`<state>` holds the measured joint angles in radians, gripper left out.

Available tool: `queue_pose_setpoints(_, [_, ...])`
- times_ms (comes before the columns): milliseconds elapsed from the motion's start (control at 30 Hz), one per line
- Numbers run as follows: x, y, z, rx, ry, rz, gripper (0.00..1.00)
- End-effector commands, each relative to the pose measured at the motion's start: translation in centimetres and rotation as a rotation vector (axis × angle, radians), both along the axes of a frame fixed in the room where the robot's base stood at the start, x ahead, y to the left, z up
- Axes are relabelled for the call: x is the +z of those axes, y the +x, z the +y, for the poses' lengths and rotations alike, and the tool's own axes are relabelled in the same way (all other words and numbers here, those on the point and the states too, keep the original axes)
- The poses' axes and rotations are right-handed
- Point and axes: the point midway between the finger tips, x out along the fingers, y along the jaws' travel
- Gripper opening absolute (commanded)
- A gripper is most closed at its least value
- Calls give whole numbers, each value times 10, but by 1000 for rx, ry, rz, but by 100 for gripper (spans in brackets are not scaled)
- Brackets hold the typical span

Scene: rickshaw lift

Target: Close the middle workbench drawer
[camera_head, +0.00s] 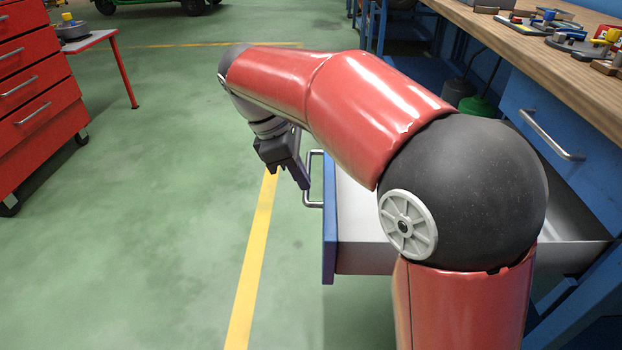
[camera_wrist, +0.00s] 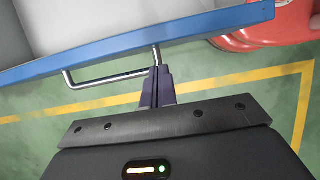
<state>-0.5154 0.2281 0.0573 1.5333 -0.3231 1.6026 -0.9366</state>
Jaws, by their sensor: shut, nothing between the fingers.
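The middle workbench drawer (camera_head: 358,258) is pulled well out from the blue workbench. Its blue front (camera_head: 329,232) carries a metal bar handle (camera_head: 311,180) on its outer face. My arm hides part of the drawer. In the head view my gripper (camera_head: 303,184) is at the outer side of the drawer front, beside the handle. In the wrist view my gripper (camera_wrist: 158,82) is shut and empty, with its tips close to one end of the handle (camera_wrist: 108,79). I cannot tell whether they touch it. The drawer front's top edge (camera_wrist: 130,41) crosses this view.
The workbench top (camera_head: 560,60) holds tools at the right. Another blue drawer with a handle (camera_head: 550,138) sits shut beneath it. A red tool cabinet (camera_head: 38,100) and a small table (camera_head: 90,40) stand at the left. The green floor between is clear.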

Motion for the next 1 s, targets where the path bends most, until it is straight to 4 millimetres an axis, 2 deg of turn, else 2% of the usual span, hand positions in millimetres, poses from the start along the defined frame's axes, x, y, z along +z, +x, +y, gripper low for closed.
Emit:
queue_pose_setpoints(200, [0,-1,-17,0,0,1,0])
queue_pose_setpoints(733, [1,-1,-25,1,-1,1,0])
queue_pose_setpoints(867, [1,-2,-40,-4,-1,1,0])
queue_pose_setpoints(1000, [2,-3,-67,-4,-1,0,0])
